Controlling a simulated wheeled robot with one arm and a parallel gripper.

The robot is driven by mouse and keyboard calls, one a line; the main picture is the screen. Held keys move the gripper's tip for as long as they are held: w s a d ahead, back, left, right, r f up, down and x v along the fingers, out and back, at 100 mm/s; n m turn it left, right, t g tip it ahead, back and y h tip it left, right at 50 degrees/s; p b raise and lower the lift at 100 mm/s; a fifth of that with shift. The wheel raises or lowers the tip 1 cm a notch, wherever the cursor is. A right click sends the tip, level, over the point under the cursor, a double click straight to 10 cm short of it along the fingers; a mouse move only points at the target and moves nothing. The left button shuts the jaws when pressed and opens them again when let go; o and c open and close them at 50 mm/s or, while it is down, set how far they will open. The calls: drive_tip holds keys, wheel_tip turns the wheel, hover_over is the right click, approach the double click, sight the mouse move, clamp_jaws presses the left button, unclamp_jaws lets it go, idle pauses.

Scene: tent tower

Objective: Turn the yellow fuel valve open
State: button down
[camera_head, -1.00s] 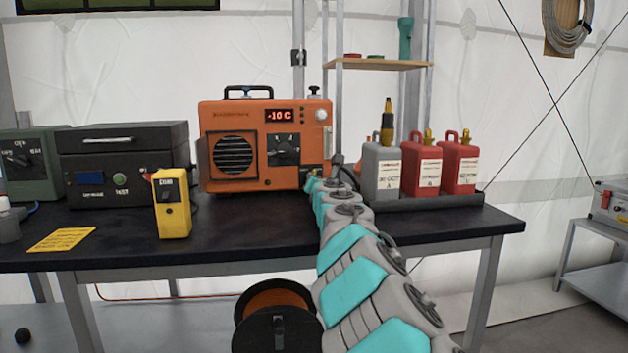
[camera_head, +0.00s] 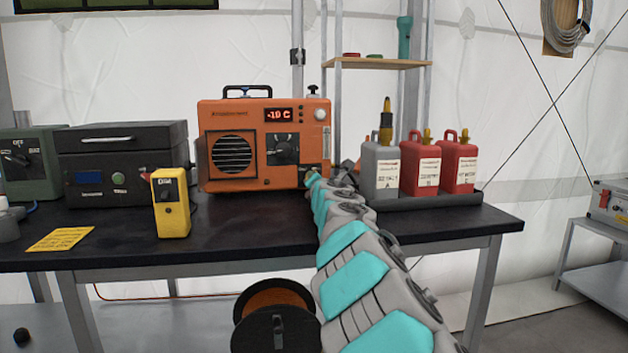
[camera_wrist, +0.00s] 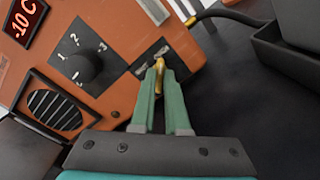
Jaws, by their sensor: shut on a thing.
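The orange heater box (camera_head: 222,120) stands on the black table and its display reads -10 C. It also shows in the wrist view (camera_wrist: 110,110), tilted. The yellow fuel valve (camera_wrist: 159,66) is at the lower right corner of the heater's front, on a dark plate. My gripper (camera_wrist: 159,76) has its green fingers shut on the valve's yellow handle. In the head view my gripper (camera_head: 311,180) is small at that corner, and my arm hides most of the valve. I cannot tell the valve's exact angle.
A black dial (camera_wrist: 83,67) sits beside the valve. A dark hose (camera_wrist: 222,14) runs from the heater's side. A grey can (camera_head: 381,172) and red cans (camera_head: 419,168) stand in a dark tray to the right. A yellow handheld box (camera_head: 171,205) stands to the left.

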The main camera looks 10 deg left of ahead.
drive_tip(key=c, duration=0.9)
unclamp_jaws()
drive_tip(key=shift+s, duration=0.15)
drive_tip(key=shift+b+v, duration=0.35)
drive_tip(key=shift+v, duration=0.4)
drive_tip(key=shift+b+v, duration=0.5)
drive_tip(key=shift+v, duration=2.5)
